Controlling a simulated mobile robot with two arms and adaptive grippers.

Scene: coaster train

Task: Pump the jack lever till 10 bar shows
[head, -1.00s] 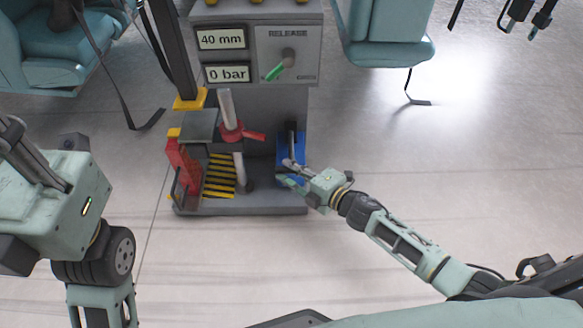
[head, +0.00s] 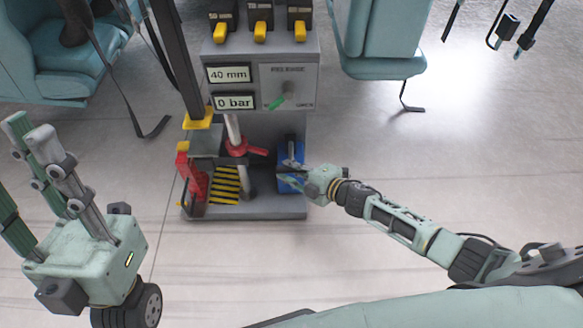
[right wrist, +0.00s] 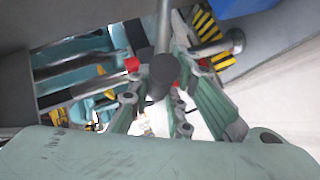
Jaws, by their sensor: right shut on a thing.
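The machine's panel shows a display reading 40 mm (head: 229,74) and a pressure display reading 0 bar (head: 234,102). The blue jack pump (head: 299,150) stands at the right of the machine's base. My right gripper (head: 290,179) is in front of it, shut on the jack lever, which it partly hides in the head view. In the right wrist view the lever (right wrist: 163,30) is a grey rod with a dark end between my fingers. My left gripper (head: 22,160) is raised at the left, apart from the machine, empty and seemingly open; one fingertip is cut off.
A release knob (head: 287,90) with a green handle sits on the panel, below several yellow-tipped switches (head: 260,32). A red collar (head: 237,148) surrounds a grey post left of the pump. Teal seats (head: 383,65) stand behind. The floor at the right is clear.

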